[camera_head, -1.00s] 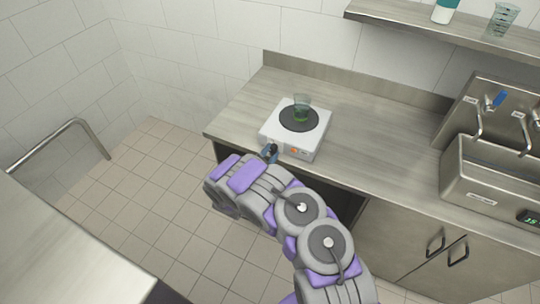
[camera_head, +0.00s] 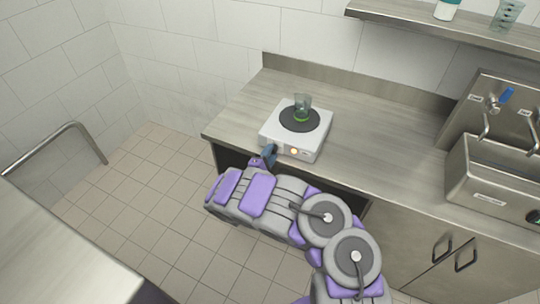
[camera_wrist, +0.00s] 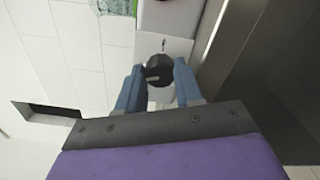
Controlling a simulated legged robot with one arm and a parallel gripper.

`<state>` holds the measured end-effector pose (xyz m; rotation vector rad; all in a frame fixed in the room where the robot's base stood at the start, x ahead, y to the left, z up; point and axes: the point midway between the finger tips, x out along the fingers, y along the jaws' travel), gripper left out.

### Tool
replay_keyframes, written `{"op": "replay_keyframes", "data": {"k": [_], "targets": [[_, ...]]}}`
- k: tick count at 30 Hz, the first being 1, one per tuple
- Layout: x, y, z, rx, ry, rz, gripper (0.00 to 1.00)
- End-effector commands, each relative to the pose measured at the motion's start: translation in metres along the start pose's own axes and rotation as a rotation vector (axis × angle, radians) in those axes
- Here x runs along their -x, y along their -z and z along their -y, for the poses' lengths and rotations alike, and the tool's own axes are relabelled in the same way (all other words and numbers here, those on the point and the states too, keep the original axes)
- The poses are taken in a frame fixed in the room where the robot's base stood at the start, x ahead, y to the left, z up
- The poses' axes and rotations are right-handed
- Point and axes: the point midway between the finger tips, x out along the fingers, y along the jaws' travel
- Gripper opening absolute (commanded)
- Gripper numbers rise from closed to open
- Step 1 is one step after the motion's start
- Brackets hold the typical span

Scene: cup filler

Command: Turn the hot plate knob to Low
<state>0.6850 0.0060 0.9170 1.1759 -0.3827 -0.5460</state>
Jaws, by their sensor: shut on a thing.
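The white hot plate (camera_head: 309,144) stands on the metal counter, with a dark round heating top (camera_head: 299,124). An orange light (camera_head: 293,151) glows on the front face. In the wrist view the black knob (camera_wrist: 159,70) sits on the front of the hot plate, between the two blue fingers of my gripper (camera_wrist: 160,78). My gripper is shut on the knob, and in the head view it (camera_head: 269,155) is at the front left of the hot plate. The Low marking cannot be read.
A metal sink unit (camera_head: 490,175) with taps is at the right. A shelf (camera_head: 450,32) above holds a bottle (camera_head: 446,10) and a beaker (camera_head: 507,14). The counter (camera_head: 375,140) is clear between hot plate and sink.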

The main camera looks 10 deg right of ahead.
Motion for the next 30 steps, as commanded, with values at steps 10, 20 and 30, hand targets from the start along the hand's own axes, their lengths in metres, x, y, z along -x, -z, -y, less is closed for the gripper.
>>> {"op": "replay_keyframes", "data": {"k": [10, 20, 30], "targets": [[0.0012, -0.0001, 0.0055, 0.000, 0.011, 0.000, 0.05], [0.0008, 0.0000, 0.0044, 0.000, 0.008, 0.000, 0.61], [0.0070, 0.0012, 0.0038, 0.001, 0.008, -0.004, 0.61]]}}
